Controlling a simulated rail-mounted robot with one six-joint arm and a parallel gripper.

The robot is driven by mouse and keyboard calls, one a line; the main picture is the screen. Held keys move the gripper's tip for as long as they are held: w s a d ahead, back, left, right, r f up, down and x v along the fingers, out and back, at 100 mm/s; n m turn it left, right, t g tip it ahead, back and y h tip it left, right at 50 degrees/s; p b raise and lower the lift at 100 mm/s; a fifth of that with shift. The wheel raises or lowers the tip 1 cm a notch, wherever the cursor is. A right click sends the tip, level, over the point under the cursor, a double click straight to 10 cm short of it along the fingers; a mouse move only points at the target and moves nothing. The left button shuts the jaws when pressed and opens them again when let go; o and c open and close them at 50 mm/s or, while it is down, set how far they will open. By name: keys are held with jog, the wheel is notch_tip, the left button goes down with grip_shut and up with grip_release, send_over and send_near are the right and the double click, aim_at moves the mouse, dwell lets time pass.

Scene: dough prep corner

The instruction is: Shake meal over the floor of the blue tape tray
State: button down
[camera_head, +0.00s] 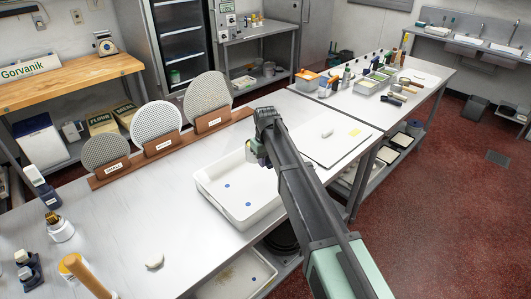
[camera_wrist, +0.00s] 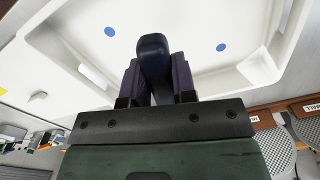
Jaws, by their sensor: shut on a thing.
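The blue tape tray (camera_head: 208,203) is a white, shallow tray on the near bench, with small round blue marks on its floor. Two blue marks show in the wrist view, (camera_wrist: 110,31) and (camera_wrist: 221,47). My gripper (camera_wrist: 155,82) is shut on a dark navy, rounded thing (camera_wrist: 153,47), which stands out between the fingers over the tray. Its far end is hidden, and I cannot tell what it is or whether it holds meal. In the head view my gripper (camera_head: 260,152) is above the tray's far right part, and my arm covers its right side. No meal shows on the visible floor.
Three round sieves, one of them a white mesh disc (camera_head: 157,128), stand in a wooden rack (camera_head: 170,150) behind the tray. A white board (camera_head: 335,143) lies to the right. A brush (camera_head: 60,228) and dark-handled tools (camera_head: 28,267) stand at left. The bench left of the tray is mostly clear.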

jog(key=s, duration=0.1)
jog(key=s+f, duration=0.1)
jog(key=shift+s+m, duration=0.3)
jog(key=shift+m, duration=0.1)
notch_tip(320, 180, down, 6)
jog(key=b, duration=0.6)
jog(key=shift+w, duration=0.1)
jog(key=shift+w+a, duration=0.3)
jog(key=shift+w, duration=0.25)
jog(key=shift+w+a, duration=0.3)
jog(key=shift+w, duration=0.2)
jog(key=s, duration=0.1)
jog(key=s+d, duration=0.1)
jog(key=s, duration=0.1)
jog(key=s+d, duration=0.1)
jog(key=shift+s+d+r, duration=0.1)
jog(key=shift+s+d, duration=0.15)
jog(key=shift+s, duration=0.05)
jog(key=shift+w, duration=0.1)
